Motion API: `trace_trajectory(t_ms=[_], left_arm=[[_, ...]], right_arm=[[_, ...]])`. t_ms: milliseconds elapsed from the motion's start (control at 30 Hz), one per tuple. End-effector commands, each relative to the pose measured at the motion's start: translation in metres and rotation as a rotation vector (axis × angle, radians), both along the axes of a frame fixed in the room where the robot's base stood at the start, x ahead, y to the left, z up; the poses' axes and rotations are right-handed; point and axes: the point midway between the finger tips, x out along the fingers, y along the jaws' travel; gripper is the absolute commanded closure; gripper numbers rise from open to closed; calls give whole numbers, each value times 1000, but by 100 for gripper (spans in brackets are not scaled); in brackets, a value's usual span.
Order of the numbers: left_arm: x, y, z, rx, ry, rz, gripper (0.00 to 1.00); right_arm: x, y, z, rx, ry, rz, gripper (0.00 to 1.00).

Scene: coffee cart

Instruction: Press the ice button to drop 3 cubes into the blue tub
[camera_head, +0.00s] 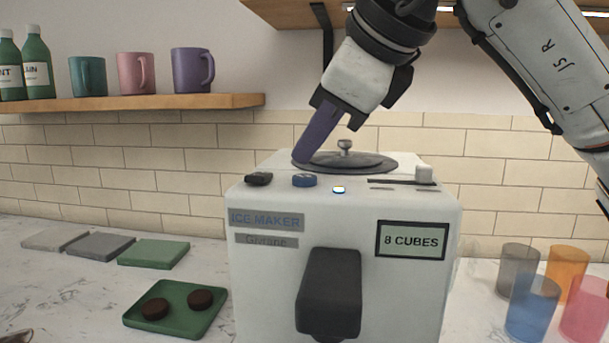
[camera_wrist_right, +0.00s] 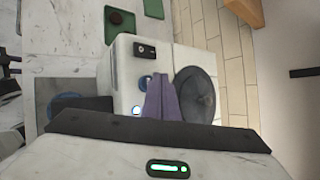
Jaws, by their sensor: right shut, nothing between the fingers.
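The white ice maker (camera_head: 270,285) stands in the middle of the counter, with a lidded top. Its display (camera_head: 411,241) reads "8 CUBES". A round blue button (camera_head: 304,181) is on its top front edge; it also shows in the right wrist view (camera_wrist_right: 145,82). My right gripper (camera_head: 303,160) has purple fingers, shut and empty, pointing down just above and behind the blue button. I cannot tell whether they touch it. In the right wrist view a round blue thing, perhaps the blue tub (camera_wrist_right: 64,104), is partly hidden beside the machine. My left gripper is not in view.
A black switch (camera_head: 258,179) and a small lit light (camera_head: 339,190) flank the button. A black spout (camera_head: 331,285) juts from the front. A green tray (camera_head: 188,320) with two dark discs lies left. Several coloured cups (camera_head: 531,309) stand right. Mugs (camera_head: 192,70) sit on a shelf.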

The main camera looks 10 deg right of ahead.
Motion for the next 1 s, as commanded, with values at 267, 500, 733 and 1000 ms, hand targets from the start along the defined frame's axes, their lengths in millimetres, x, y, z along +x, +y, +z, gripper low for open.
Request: trace_trajectory(t_ms=[267, 500, 733, 1000], left_arm=[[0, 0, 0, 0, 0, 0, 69], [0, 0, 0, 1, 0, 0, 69], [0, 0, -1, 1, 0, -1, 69], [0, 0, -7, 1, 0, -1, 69]], right_arm=[[0, 0, 0, 0, 0, 0, 100], [0, 0, 0, 0, 0, 0, 100], [0, 0, -1, 0, 0, 0, 100], [0, 0, -9, 0, 0, 0, 100]])
